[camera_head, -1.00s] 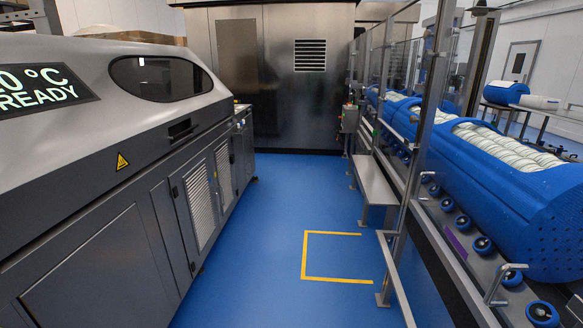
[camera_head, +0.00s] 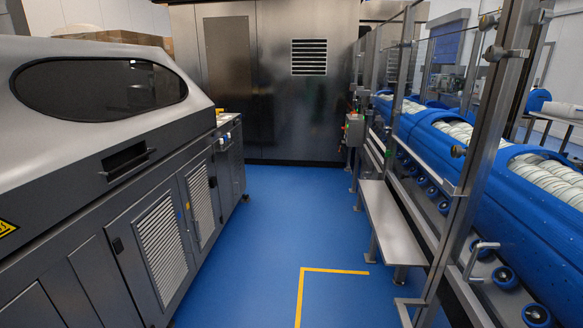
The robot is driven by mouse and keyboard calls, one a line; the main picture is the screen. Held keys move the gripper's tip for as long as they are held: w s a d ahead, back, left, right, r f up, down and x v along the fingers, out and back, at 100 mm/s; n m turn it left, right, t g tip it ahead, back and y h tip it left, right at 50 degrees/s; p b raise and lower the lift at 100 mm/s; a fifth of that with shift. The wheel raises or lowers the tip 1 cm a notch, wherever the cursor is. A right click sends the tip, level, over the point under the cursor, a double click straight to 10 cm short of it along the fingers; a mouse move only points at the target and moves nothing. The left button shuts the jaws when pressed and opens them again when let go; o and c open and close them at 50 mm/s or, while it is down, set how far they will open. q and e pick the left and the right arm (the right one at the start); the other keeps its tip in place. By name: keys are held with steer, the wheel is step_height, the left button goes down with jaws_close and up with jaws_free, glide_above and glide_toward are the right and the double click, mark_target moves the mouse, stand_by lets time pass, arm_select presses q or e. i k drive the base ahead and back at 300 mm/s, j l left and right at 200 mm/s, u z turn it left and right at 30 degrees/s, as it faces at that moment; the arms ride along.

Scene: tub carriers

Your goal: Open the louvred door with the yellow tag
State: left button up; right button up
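A grey machine on the left has louvred doors low in its side. The nearest louvred door (camera_head: 161,248) has a pale slatted panel and a dark latch at its left edge, and looks shut. A second louvred door (camera_head: 202,205) stands just beyond it, also looking shut. A small yellow spot (camera_head: 187,206) shows at the near edge of this second door; it is too small to tell for certain whether it is a tag. Neither of my grippers is in view.
The blue floor (camera_head: 270,235) is clear between the machine and the right side. A metal bench (camera_head: 390,222) and a glazed guard frame with a post (camera_head: 465,190) line the right, before blue rollers. A steel cabinet (camera_head: 300,110) closes the far end. Yellow tape (camera_head: 334,270) marks the floor.

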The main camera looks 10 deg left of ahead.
mark_target(202, 208)
steer(key=i, duration=1.85)
steer(key=i+u, duration=0.3)
steer(key=i+l+u, duration=0.3)
steer(key=i, duration=0.2)
steer(key=i+l+u, duration=0.3)
steer(key=i+j, duration=0.1)
